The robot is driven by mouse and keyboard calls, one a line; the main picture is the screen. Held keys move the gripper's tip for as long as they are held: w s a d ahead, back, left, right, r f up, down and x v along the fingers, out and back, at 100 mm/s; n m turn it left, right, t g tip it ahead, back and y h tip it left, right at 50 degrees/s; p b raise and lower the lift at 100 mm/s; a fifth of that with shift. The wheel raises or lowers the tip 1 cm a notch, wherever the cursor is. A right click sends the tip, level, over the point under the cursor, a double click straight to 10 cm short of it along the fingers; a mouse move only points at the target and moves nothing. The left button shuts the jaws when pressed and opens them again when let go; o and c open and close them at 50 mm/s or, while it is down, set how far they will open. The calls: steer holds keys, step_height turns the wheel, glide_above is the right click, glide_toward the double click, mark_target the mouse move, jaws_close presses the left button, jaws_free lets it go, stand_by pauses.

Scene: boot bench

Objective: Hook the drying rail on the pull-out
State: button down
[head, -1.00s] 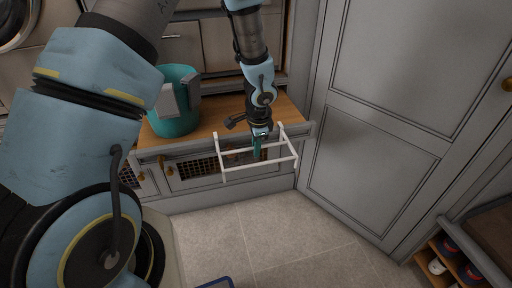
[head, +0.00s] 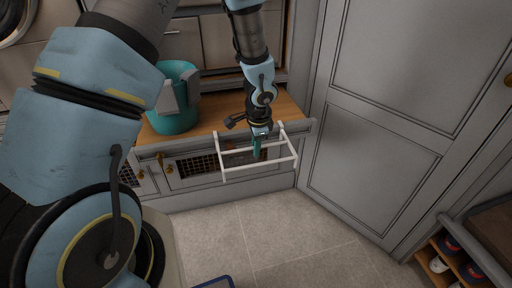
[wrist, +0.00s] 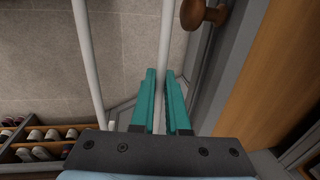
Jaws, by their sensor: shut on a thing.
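The white drying rail (head: 240,167) is an open frame of thin bars in front of the bench's grey front edge. My gripper (head: 257,152) points down from above and is shut on one of its long bars. In the wrist view that bar (wrist: 165,50) runs between my teal fingers (wrist: 160,100), with a second bar (wrist: 88,60) to the left. The pull-out looks to be the wooden-topped section (head: 215,122) behind the rail. The rail's upright ends reach up near its edge at the right; I cannot tell whether they touch it.
A teal bucket (head: 174,112) stands on the wooden top, left of my gripper. A round knob (wrist: 203,13) juts from the front close to the held bar. A tall grey cabinet (head: 385,110) stands to the right. A shoe rack (head: 450,262) is at lower right. The tiled floor (head: 290,235) is mostly clear.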

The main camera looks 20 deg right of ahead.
steer(key=c, duration=0.8)
jaws_free()
steer(key=shift+c, duration=0.2)
step_height(320, 180, up, 11)
steer(key=s, duration=0.2)
steer(key=shift+f, duration=0.2)
steer(key=shift+a, duration=0.1)
steer(key=a+r+n, duration=0.3)
steer(key=a+n, duration=0.3)
steer(key=a, duration=0.4)
steer(key=s+a+r+n, duration=0.1)
steer(key=a+r+n, duration=0.2)
steer(key=a+n, duration=0.3)
steer(key=s+a+r+n, duration=0.1)
steer(key=a+r+n, duration=0.2)
steer(key=a, duration=1.1)
steer(key=n, duration=0.3)
steer(key=shift+r+p, duration=0.15)
steer(key=shift+p, duration=0.2)
